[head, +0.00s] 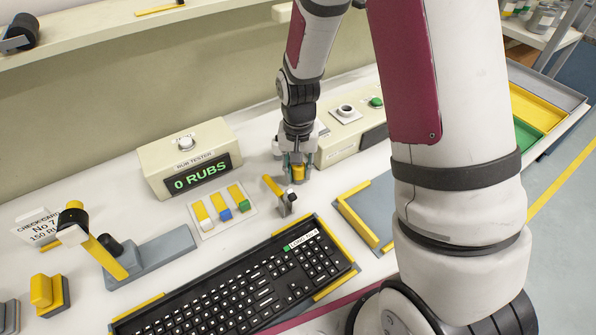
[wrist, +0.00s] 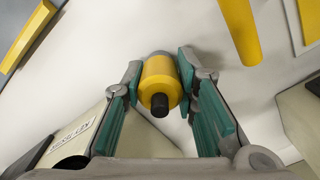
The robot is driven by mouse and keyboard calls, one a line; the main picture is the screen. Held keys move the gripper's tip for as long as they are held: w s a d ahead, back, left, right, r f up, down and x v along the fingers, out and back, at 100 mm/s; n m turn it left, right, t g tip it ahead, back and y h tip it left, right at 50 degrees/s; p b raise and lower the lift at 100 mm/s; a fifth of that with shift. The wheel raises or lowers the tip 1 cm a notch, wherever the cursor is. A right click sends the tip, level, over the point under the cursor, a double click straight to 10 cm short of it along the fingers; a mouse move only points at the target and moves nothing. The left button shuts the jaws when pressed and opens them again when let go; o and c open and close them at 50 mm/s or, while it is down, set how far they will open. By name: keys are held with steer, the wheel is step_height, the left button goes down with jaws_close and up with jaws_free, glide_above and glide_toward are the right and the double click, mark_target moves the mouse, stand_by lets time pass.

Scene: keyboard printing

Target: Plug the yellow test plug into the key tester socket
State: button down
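The yellow test plug (wrist: 160,77) is a short yellow cylinder with a black tip facing the wrist camera and a grey far end. My gripper (wrist: 160,75) has its green finger pads against both sides of the plug. In the head view, my gripper (head: 296,160) points down with the yellow plug (head: 298,174) between its fingers, close to the white table; whether the plug touches the table I cannot tell. The key tester (head: 338,148) is a cream box just right of my gripper, and its lettered side (wrist: 70,135) shows at the lower left of the wrist view.
A yellow-handled tool (head: 275,188) stands close to the left of my gripper. The rub tester (head: 190,158) reads "0 RUBS". A black keyboard (head: 240,290) lies in front. A grey tray with yellow edging (head: 365,215) is at the right.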

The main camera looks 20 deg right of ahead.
steer(key=c, duration=1.9)
jaws_free()
jaws_close()
steer(key=shift+r, duration=0.15)
steer(key=shift+r+p, duration=0.85)
steer(key=shift+r, duration=0.5)
steer(key=shift+r+p, duration=1.05)
steer(key=shift+r, duration=0.95)
